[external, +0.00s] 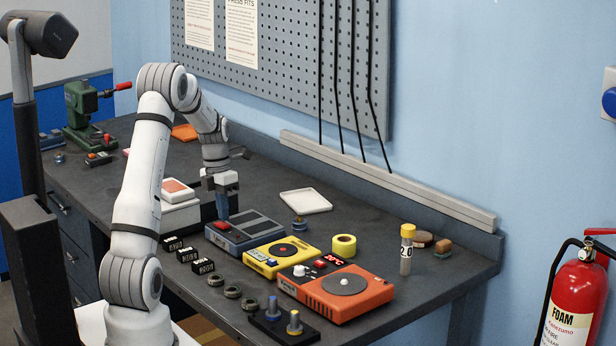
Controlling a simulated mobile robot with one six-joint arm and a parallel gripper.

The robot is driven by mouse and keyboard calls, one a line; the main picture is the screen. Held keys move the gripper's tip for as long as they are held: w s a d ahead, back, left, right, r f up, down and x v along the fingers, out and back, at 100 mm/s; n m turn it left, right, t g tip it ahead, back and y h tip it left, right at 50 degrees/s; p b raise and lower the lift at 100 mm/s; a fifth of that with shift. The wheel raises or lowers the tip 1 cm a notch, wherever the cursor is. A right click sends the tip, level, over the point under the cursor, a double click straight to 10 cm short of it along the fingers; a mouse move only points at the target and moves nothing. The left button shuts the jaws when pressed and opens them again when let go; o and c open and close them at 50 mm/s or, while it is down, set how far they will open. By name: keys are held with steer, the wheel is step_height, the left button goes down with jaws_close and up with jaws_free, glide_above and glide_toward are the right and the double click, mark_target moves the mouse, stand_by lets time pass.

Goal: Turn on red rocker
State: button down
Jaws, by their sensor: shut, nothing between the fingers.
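A blue-grey box device (246,230) with dark top panels lies on the bench. A small red rocker (221,225) sits at its left end. My gripper (223,215) points straight down, shut and empty, with its fingertips just above or at the rocker. I cannot tell from this view whether they touch it. The rocker's on or off position is too small to tell, and the fingers partly cover the area behind it.
A yellow device (281,256) and an orange hotplate (346,293) with a red display stand to the right. Black labelled blocks (188,255) lie in front. A white box (180,215) stands close on the left. A white tray (304,202) lies behind.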

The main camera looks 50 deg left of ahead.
steer(key=shift+d+f, duration=0.1)
steer(key=shift+f, duration=0.45)
steer(key=shift+d+f, duration=0.15)
steer(key=shift+f, duration=0.2)
steer(key=shift+r, duration=0.1)
steer(key=shift+a+p, duration=0.3)
steer(key=shift+a, duration=0.5)
steer(key=shift+r, duration=0.1)
